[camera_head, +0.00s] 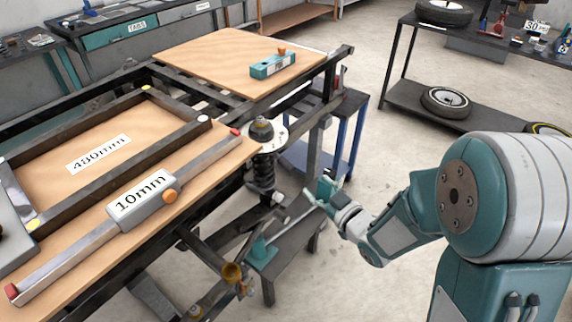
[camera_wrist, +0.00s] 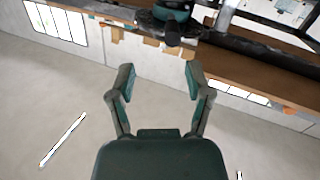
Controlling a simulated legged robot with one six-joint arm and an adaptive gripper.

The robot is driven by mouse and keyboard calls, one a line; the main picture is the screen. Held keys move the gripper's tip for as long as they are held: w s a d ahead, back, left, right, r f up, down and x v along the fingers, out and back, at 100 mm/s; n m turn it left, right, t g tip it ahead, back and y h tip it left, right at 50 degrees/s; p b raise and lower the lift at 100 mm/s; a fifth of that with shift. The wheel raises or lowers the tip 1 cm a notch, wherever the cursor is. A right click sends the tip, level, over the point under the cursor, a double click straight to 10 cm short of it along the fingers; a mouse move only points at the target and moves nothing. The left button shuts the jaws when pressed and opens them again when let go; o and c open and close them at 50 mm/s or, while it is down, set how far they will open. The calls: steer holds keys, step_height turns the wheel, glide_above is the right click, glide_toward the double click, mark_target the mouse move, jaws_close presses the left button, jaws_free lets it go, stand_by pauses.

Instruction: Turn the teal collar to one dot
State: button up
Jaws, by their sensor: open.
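A wooden bench (camera_head: 70,265) carries a gauge marked 10mm (camera_head: 138,203). A teal level-like block (camera_head: 272,65) lies on the rear board. A low dark stand (camera_head: 290,240) and a blue-legged stand (camera_head: 345,135) are near the strut.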

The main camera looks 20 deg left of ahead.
mark_target(293, 172)
steer(key=shift+g+y, duration=0.3)
steer(key=shift+y, duration=0.3)
steer(key=x, duration=1.1)
steer(key=shift+s+a+f, duration=0.25)
steer(key=shift+s+a, duration=0.1)
steer(key=shift+s, duration=0.05)
jaws_close()
